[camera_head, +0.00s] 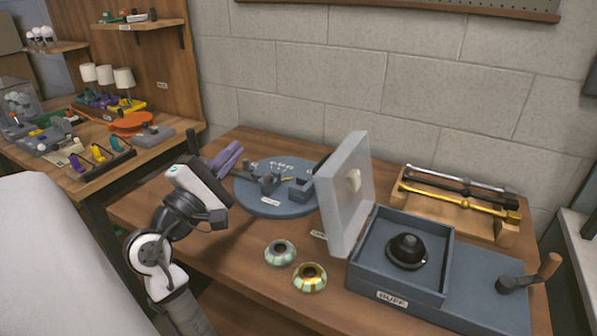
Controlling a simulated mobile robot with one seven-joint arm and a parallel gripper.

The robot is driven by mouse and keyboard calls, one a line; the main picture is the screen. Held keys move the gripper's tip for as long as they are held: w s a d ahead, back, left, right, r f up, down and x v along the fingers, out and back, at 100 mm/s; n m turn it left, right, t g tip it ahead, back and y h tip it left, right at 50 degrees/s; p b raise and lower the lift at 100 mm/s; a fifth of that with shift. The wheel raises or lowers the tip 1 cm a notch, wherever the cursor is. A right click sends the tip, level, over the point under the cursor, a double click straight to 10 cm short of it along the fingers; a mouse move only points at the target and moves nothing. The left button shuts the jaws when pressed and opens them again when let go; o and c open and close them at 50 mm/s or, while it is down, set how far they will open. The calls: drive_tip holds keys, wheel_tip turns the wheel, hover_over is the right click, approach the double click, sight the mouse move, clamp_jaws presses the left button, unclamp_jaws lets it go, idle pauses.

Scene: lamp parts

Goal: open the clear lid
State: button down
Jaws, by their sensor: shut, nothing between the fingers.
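The clear lid (334,205) stands upright along the left side of the blue-grey BUFF box (398,294), raised off its top. A pale round knob (353,180) shows on the lid's face toward the box. The box is open at the top, and a black domed part (407,248) sits inside it. My gripper (236,148) is to the left of the lid, well apart from it, over the left part of the table. Its lavender fingers look close together, with nothing seen between them. The lid's lower edge at the box is partly hard to make out.
Two striped rings (280,252) (310,277) lie in front of the lid. A round grey turntable (262,205) with parts stands behind it. A wooden rack (450,205) with metal arms is at the back right. A crank handle (528,274) is right of the box.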

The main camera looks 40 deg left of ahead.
drive_tip(key=w+d+f+m+g+h, duration=0.1)
drive_tip(key=d+f+g+h, duration=0.2)
drive_tip(key=f, duration=0.6)
drive_tip(key=w+d+r+p, duration=0.1)
drive_tip(key=w+d+p, duration=0.1)
drive_tip(key=w, duration=0.3)
drive_tip(key=w+d+r+p, duration=0.2)
drive_tip(key=w, duration=0.4)
drive_tip(key=shift+d+p, duration=0.25)
drive_tip(key=shift+p, duration=0.05)
drive_tip(key=shift+a+m, duration=0.1)
drive_tip(key=shift+m, duration=0.2)
